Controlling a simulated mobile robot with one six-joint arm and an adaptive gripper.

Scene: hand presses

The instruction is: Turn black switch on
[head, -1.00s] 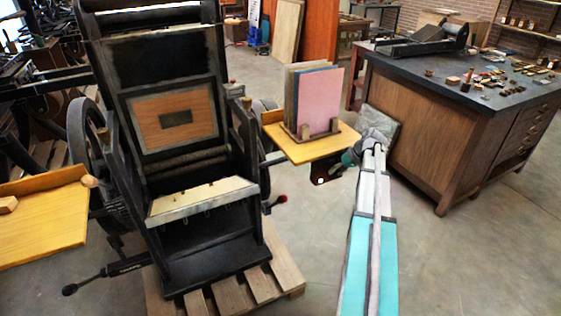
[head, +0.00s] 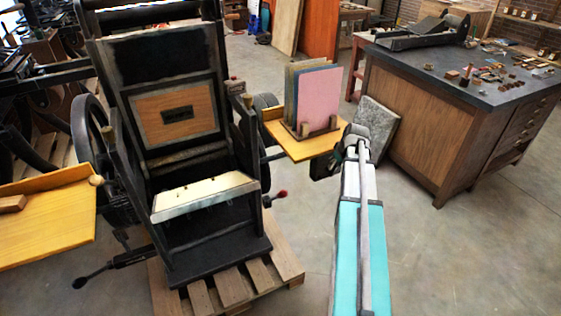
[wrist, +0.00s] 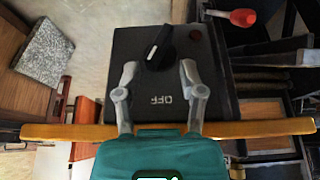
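The black switch is a dark rotary knob (wrist: 158,48) with a white pointer line, on a black box (wrist: 220,100) in the wrist view. The word OFF (wrist: 168,100) is printed on the box and reads upside down there. A dim dark-red round spot (wrist: 194,37) sits beside the knob. My gripper (wrist: 158,67) is open, its two fingers apart on either side just short of the knob, with nothing held. In the head view my gripper (head: 352,143) is by the yellow shelf's right end, and the box (head: 321,167) is mostly hidden under it.
The yellow shelf (head: 310,150) holds upright coloured boards (head: 322,95) directly above the box. The hand press (head: 165,100) with a red-knobbed lever (head: 281,193) stands left. A grey slab (head: 378,125) leans on the wooden cabinet (head: 420,125) at right. Open floor lies in front.

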